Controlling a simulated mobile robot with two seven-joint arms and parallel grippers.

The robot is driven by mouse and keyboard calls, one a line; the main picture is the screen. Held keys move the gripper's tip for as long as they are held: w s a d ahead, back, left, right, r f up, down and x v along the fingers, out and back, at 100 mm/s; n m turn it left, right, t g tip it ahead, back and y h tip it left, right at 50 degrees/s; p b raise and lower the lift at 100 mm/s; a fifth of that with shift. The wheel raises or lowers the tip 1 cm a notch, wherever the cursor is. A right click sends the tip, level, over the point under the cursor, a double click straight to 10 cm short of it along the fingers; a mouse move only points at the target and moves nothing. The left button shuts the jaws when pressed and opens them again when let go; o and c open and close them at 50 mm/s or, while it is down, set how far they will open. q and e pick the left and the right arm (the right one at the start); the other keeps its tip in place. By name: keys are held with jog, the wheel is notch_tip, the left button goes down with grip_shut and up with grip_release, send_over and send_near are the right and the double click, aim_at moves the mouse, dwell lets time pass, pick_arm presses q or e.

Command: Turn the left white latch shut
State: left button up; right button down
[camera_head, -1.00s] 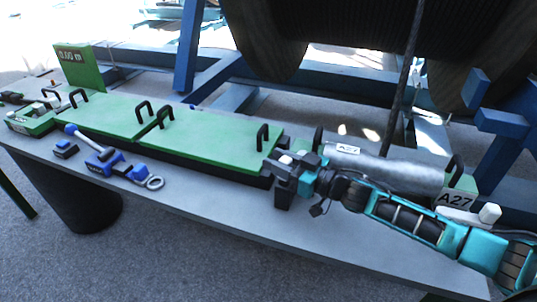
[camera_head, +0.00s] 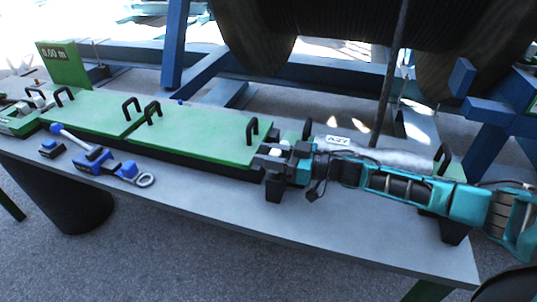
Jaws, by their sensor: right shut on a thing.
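My right gripper (camera_head: 272,160) reaches in from the right, low over the table at the right end of the long green cover (camera_head: 200,132). It is shut on a small pale piece (camera_head: 276,151) that seems to be the left white latch. The fingers hide most of it, so its turn angle cannot be told. The silver cylinder (camera_head: 405,158) labelled A27 lies just behind my right forearm, which covers its lower side. The right white latch is not visible; my arm crosses that area. My left gripper is not in view.
The grey table (camera_head: 230,205) is clear in front of the gripper. Black handles (camera_head: 252,130) stand up from the covers. A green display (camera_head: 62,62) and large dark reel stand behind.

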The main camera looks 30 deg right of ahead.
jog(key=c, duration=0.8)
grip_release()
jog(key=shift+w+a, duration=0.1)
jog(key=shift+c, duration=0.2)
jog(key=v, duration=1.3)
